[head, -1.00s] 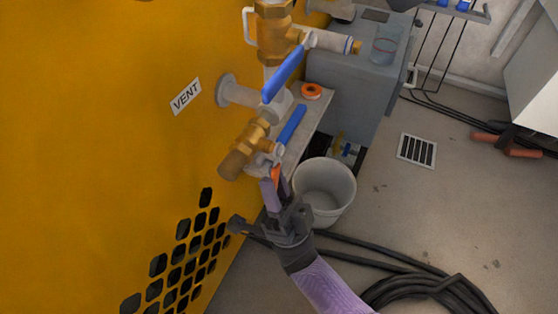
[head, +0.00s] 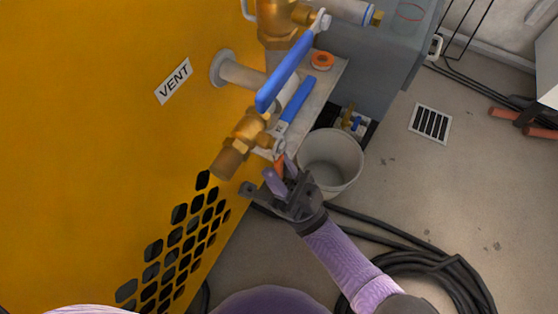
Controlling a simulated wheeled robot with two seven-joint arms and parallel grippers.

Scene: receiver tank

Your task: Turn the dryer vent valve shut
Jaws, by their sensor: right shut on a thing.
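The brass vent valve (head: 247,135) hangs on a pipe (head: 245,75) from the yellow cabinet, beside the VENT label (head: 174,82). Its open brass end points down left. A silvery stem with a small orange-red handle (head: 279,164) sits at its right side. My right gripper (head: 279,174) is shut on that handle, and its fingers hide most of it. Above is a larger brass valve (head: 277,18) with a long blue lever (head: 286,72). A second blue lever (head: 298,101) shows behind the vent valve; I cannot tell what it joins. My left gripper is not in view.
A white bucket (head: 331,160) stands on the floor just right of my right gripper. Black hoses (head: 425,270) lie coiled at lower right. An orange tape roll (head: 322,60) lies on a grey shelf (head: 318,92). The floor around the drain grate (head: 430,123) is clear.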

